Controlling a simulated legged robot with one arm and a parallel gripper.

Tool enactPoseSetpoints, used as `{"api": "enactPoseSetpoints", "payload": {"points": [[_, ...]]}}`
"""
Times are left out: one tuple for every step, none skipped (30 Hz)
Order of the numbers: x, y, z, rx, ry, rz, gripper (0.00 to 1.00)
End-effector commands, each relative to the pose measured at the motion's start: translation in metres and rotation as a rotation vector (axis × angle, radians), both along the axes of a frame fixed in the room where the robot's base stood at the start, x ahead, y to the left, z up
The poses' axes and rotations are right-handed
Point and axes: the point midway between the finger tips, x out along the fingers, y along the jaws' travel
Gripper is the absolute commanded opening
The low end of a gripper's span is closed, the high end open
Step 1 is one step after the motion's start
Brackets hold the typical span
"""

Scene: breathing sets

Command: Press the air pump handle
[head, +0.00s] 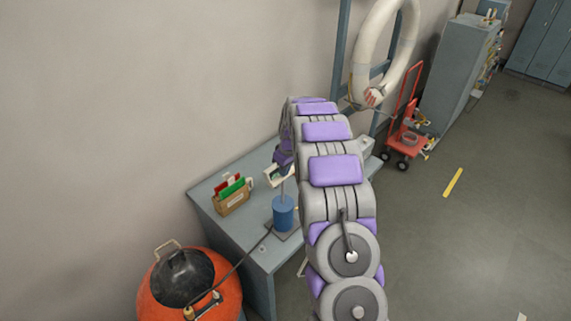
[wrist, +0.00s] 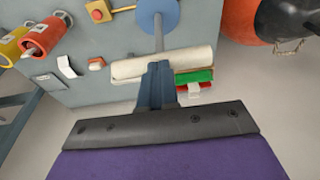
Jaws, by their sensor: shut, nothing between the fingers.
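The air pump has a blue cylinder (head: 284,214) standing on the grey desk, with a thin rod rising from it. In the wrist view the cylinder's round blue top (wrist: 158,14) and the rod lead to a pale crossbar handle (wrist: 190,63). My gripper (wrist: 160,68) is shut and empty, its fingertips overlapping the middle of the handle in the wrist view. I cannot tell whether they touch it. In the head view my gripper (head: 284,155) is just above the top of the rod, its fingertips unclear.
The grey desk (head: 235,237) carries a brown holder (head: 232,204) with red and green items beside the pump. An orange and black round tank (head: 185,285) stands at front left, joined by a hose. A red hand truck (head: 405,140) stands behind.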

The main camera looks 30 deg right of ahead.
Motion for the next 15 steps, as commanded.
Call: {"api": "enactPoseSetpoints", "payload": {"points": [[0.0, 0.0, -0.001, 0.0, 0.0, 0.0, 0.0], [0.0, 0.0, -0.001, 0.0, 0.0, 0.0, 0.0], [0.0, 0.0, -0.001, 0.0, 0.0, 0.0, 0.0], [0.0, 0.0, -0.001, 0.0, 0.0, 0.0, 0.0], [0.0, 0.0, -0.001, 0.0, 0.0, 0.0, 0.0], [0.0, 0.0, -0.001, 0.0, 0.0, 0.0, 0.0], [0.0, 0.0, -0.001, 0.0, 0.0, 0.0, 0.0], [0.0, 0.0, -0.001, 0.0, 0.0, 0.0, 0.0], [0.0, 0.0, -0.001, 0.0, 0.0, 0.0, 0.0], [0.0, 0.0, -0.002, 0.0, 0.0, 0.0, 0.0], [0.0, 0.0, -0.003, 0.001, 0.001, 0.0, 0.0], [0.0, 0.0, -0.006, 0.001, 0.001, 0.0, 0.0], [0.0, 0.001, -0.01, 0.002, 0.002, 0.0, 0.0], [0.0, 0.001, -0.014, 0.001, 0.002, 0.001, 0.0], [0.0, 0.001, -0.021, 0.002, 0.004, 0.002, 0.0]]}}
